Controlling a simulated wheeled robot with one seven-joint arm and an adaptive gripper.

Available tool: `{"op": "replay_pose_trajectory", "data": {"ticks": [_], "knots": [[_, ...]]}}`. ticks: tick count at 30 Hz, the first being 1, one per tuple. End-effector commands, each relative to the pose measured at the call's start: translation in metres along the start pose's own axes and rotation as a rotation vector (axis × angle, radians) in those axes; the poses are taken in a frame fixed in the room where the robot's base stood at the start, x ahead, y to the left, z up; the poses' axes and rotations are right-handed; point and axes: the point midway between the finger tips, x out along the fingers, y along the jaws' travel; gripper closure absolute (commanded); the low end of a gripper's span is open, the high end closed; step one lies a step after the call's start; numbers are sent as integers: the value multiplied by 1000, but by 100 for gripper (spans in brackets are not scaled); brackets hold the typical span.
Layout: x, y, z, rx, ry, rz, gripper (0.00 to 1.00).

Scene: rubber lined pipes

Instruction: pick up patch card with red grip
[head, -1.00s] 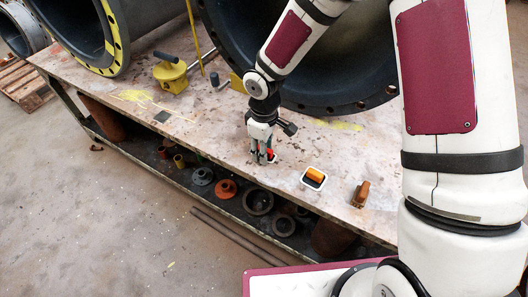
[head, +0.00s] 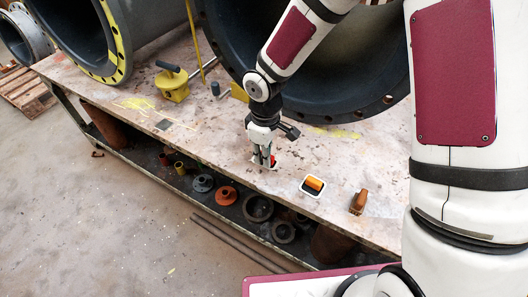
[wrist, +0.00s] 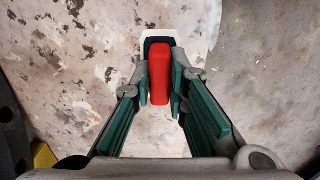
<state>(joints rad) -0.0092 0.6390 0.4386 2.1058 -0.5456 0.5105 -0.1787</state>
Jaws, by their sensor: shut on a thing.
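The patch card (wrist: 203,38) is white with a dark inner area and an upright red grip (wrist: 160,73). It is in the upper middle of the wrist view, partly hidden by my fingers. My gripper (wrist: 161,88) is shut on the red grip, with a green-padded finger on each side. In the head view my gripper (head: 264,163) points down at the table top, and only a little red shows beside the fingertips. I cannot tell whether the card touches the table.
A similar white card with an orange grip (head: 314,185) lies to the right on the table (head: 215,130). A brown wooden tool (head: 358,202) is further right, near the front edge. A yellow handled tool (head: 172,83) stands at left. Large flanged pipes (head: 340,60) stand behind.

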Motion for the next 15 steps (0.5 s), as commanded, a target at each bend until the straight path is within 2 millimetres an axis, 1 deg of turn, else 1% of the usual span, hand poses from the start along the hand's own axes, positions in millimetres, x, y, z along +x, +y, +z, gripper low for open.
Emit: {"op": "replay_pose_trajectory", "data": {"ticks": [1, 6, 15], "knots": [[-2, -10, 6, -4, 0, 1, 100], [-5, -39, 26, -4, 1, 2, 100], [-10, -84, 59, -3, 1, 3, 100]]}}
